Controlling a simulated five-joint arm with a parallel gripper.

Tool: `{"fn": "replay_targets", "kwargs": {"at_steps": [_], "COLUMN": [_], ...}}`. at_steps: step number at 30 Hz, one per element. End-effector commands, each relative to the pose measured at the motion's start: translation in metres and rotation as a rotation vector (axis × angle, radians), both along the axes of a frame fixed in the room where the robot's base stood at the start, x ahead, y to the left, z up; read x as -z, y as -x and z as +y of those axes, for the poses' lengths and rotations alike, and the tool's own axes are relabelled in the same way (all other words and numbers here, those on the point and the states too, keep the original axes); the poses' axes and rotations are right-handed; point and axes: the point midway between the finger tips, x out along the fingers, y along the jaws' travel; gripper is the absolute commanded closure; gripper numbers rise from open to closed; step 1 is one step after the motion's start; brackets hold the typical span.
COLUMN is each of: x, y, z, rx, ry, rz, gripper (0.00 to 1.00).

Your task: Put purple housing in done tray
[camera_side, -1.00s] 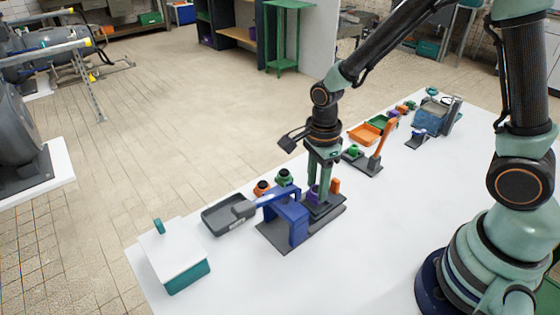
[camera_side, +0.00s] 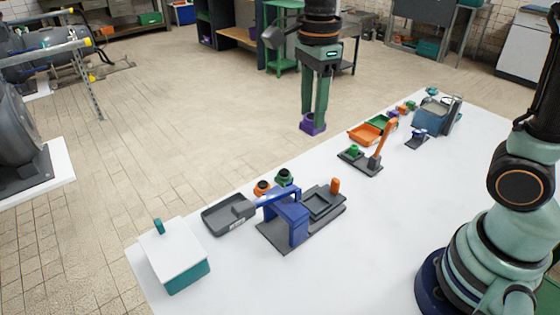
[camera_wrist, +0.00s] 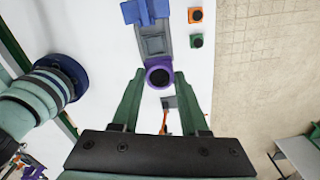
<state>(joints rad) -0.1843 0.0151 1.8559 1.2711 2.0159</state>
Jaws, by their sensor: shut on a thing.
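The purple housing (camera_side: 312,127) hangs high above the table, clear of everything. My gripper (camera_side: 313,116) is shut on it, one green finger on each side. In the wrist view the purple housing (camera_wrist: 159,63) shows as a purple ring with a dark bore between the fingertips (camera_wrist: 160,74). A dark grey tray (camera_side: 213,227) lies at the front left of the table and looks empty, with a pale label at its right side that I cannot read. I cannot tell from lettering which tray is the done tray.
A grey fixture (camera_side: 335,210) with a blue clamp (camera_side: 289,220) stands beside the grey tray, its square pocket empty.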

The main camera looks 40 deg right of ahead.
Motion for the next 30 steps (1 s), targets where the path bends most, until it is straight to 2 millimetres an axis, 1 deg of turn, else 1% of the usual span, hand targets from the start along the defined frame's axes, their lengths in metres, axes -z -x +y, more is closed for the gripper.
{"fn": "replay_targets", "kwargs": {"at_steps": [3,5,9,12,15,18,23,25,29,30], "x": [-0.002,-0.002,0.000,0.004,0.009,0.012,0.017,0.024,0.051,0.061], "y": [-0.024,-0.036,-0.062,-0.076,-0.085,-0.091,-0.095,-0.095,-0.094,-0.094], "z": [0.025,0.040,0.078,0.103,0.125,0.140,0.153,0.154,0.154,0.154], "rx": [-0.006,-0.006,-0.005,-0.005,-0.003,-0.002,0.000,0.001,0.002,0.002], "ry": [0.001,0.000,0.001,0.000,0.001,0.000,0.000,0.001,0.002,0.002], "rz": [0.001,0.002,0.001,0.002,0.001,0.000,0.000,0.001,0.004,0.004], "gripper": [1.00,1.00,1.00,1.00,1.00,1.00,1.00,1.00,1.00,1.00]}}
